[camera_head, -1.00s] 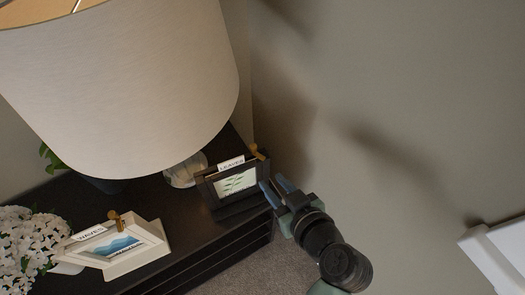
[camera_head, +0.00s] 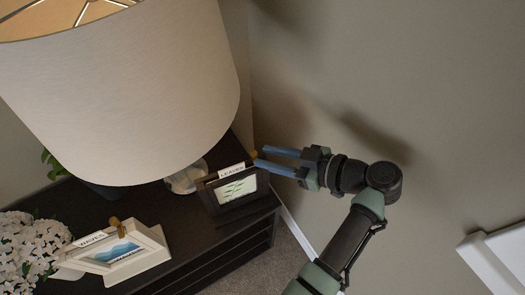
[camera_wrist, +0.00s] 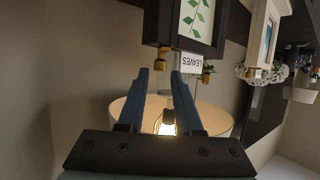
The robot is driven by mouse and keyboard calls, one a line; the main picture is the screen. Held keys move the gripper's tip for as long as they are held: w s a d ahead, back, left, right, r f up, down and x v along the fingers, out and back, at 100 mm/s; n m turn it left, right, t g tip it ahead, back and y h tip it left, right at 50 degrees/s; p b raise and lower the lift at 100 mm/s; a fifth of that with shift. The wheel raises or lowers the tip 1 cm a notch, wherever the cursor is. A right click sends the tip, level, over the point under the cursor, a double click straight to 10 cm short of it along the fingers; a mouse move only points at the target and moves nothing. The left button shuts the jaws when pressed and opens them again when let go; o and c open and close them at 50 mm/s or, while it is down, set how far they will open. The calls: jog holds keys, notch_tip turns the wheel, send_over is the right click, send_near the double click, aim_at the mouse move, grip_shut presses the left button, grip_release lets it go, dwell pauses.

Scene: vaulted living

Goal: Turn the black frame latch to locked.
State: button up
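The black frame (camera_head: 212,194) labelled LEAVES, with a green leaf picture, stands on the dark cabinet. Its small brass latch (camera_head: 253,154) is at the frame's upper right corner, partly hidden by my fingers. My gripper (camera_head: 260,156) is open, its two blue fingers pointing left at the latch.
A white frame (camera_head: 150,262) labelled WAVES, with its own brass latch (camera_head: 114,222), stands at the left beside white flowers (camera_head: 28,245). A large lampshade (camera_head: 125,95) hangs over the cabinet (camera_head: 205,240). The wall is close behind; the right side is open.

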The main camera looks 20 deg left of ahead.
jog(key=shift+x, duration=1.1)
jog(key=shift+c, duration=0.3)
grip_shut()
